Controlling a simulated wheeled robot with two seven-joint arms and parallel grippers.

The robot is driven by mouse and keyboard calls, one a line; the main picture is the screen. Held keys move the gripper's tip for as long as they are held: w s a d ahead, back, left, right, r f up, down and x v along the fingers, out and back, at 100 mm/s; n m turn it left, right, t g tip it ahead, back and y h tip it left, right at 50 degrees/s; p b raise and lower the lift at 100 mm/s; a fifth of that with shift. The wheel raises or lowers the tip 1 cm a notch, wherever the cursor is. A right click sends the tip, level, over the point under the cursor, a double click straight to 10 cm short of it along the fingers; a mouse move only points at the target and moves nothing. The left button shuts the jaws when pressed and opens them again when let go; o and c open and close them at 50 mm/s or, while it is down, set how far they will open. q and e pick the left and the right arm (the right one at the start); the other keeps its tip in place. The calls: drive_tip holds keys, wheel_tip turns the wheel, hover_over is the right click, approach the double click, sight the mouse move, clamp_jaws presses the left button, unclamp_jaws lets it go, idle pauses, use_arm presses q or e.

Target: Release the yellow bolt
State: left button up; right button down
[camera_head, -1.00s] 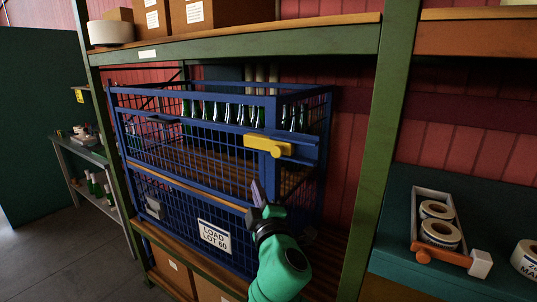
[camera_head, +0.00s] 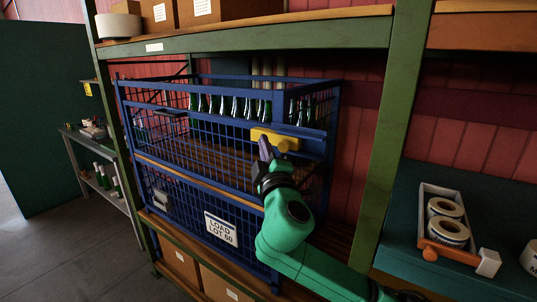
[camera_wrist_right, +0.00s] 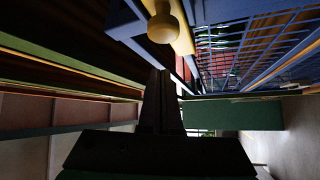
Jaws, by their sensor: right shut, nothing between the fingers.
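The yellow bolt (camera_head: 275,138) is on the upper front rail of the blue wire cage (camera_head: 190,170), at its right end. Its round yellow knob (camera_wrist_right: 163,28) shows at the top of the right wrist view. My right gripper (camera_head: 264,148) points up just below and in front of the bolt's left part. In the right wrist view its shut, empty fingers (camera_wrist_right: 158,85) lie below the knob, apart from it in the picture. I cannot tell in the head view whether the fingertips touch the bolt. My left gripper is not in view.
Green bottles (camera_head: 235,106) stand inside the cage. A label (camera_head: 220,229) hangs on its lower front. A green shelf post (camera_head: 397,150) stands to the right, with a tray of tape rolls (camera_head: 447,228) beyond it. A shelf beam (camera_head: 250,42) runs above the cage.

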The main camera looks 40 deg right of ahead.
use_arm(q)
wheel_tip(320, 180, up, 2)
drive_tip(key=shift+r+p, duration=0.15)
drive_tip(key=shift+p, duration=0.6)
use_arm(e)
drive_tip(key=d, duration=0.3)
drive_tip(key=shift+s+f, duration=0.35)
drive_tip(key=shift+f, duration=0.05)
